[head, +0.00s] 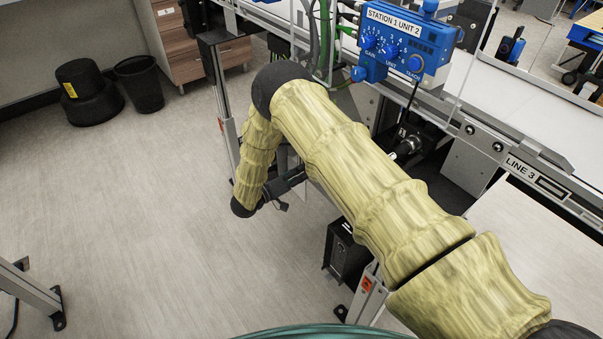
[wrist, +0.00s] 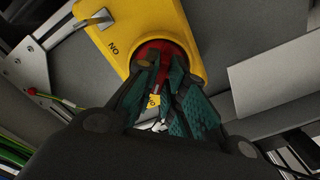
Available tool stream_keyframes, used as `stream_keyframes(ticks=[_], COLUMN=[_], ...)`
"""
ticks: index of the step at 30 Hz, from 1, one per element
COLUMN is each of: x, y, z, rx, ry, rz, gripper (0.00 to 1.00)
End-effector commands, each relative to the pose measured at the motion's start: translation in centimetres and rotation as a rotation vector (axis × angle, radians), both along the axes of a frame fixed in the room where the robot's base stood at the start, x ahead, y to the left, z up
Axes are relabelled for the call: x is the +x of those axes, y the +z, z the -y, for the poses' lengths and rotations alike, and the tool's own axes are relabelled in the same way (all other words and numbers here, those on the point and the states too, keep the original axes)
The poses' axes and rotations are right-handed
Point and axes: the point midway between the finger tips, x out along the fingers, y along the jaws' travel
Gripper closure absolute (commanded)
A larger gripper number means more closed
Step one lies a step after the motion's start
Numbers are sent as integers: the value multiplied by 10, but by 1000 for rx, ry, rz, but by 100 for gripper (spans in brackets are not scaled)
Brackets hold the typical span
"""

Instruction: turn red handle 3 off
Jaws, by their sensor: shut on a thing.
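In the wrist view, a yellow switch plate (wrist: 191,22) carries a round red handle (wrist: 151,50) with the word ON printed beside it. My gripper (wrist: 163,75) has its teal fingers closed around the red handle, hiding most of it. A small yellow tag (wrist: 154,100) shows between the fingers; its text is too small to read. The handle's exact angle and any handle number cannot be made out. In the head view my arm covers that area, and the handle does not show.
A conveyor marked LINE 3 (head: 538,176) runs along the right. A blue control box (head: 402,42) marked STATION 1 UNIT 2 stands above my arm. A black bin (head: 139,84) stands at the back left. The floor (head: 130,200) at left is mostly clear.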

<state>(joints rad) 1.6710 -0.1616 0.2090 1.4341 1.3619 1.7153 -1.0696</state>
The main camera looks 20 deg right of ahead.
Motion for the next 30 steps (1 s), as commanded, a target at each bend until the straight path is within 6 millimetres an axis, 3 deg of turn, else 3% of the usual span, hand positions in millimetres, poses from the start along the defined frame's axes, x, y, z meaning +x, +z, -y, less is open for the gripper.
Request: stream_keyframes(ticks=[5,6,9,21,30], x=[-1,-1,-1,-2,-17], y=[-2,-2,-2,-1,-1], z=[-1,-1,-1,-5,-46], rx=[2,2,1,1,2], ry=[1,1,1,1,4], rz=[-4,-4,-3,0,-1], gripper=[100,85,67,67,67])
